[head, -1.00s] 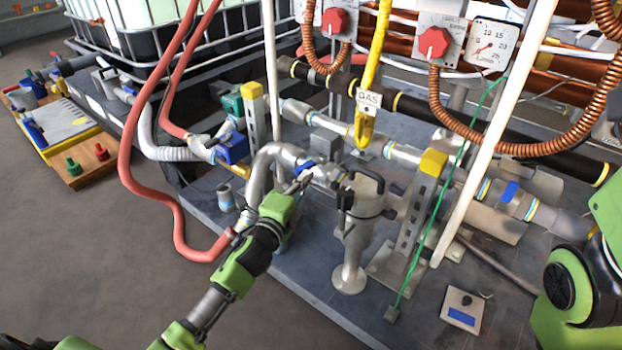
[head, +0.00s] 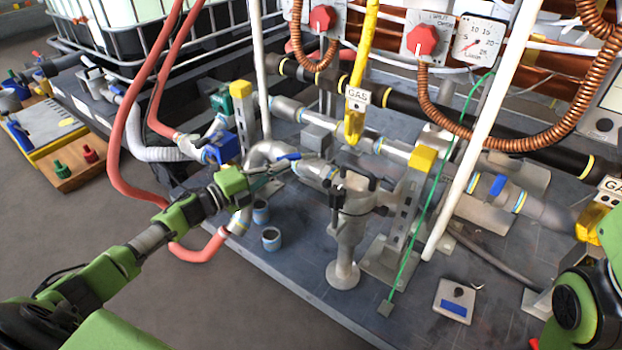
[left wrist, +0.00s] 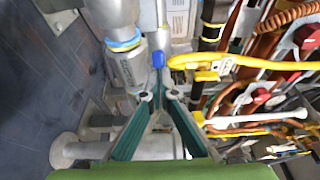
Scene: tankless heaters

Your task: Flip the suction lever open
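A small blue lever handle (head: 289,156), which appears to be the suction lever, sits on the grey bent pipe left of the pump. What looks like the same blue handle (left wrist: 158,59) lies just beyond my fingertips in the left wrist view. My left gripper (head: 292,166) reaches in from the left, beside the pipe and close to the lever. In the left wrist view, the teal fingers of my left gripper (left wrist: 159,97) lean inward with a narrow gap between their tips. They hold nothing that I can see. My right gripper is outside the view.
The metal pump (head: 350,225) with black handles stands right of the lever. A yellow gas pipe (head: 362,75) drops behind it. A red hose (head: 117,150) loops on the left near my arm. Blue-grey cups (head: 271,238) stand below the gripper. Bare floor lies in front.

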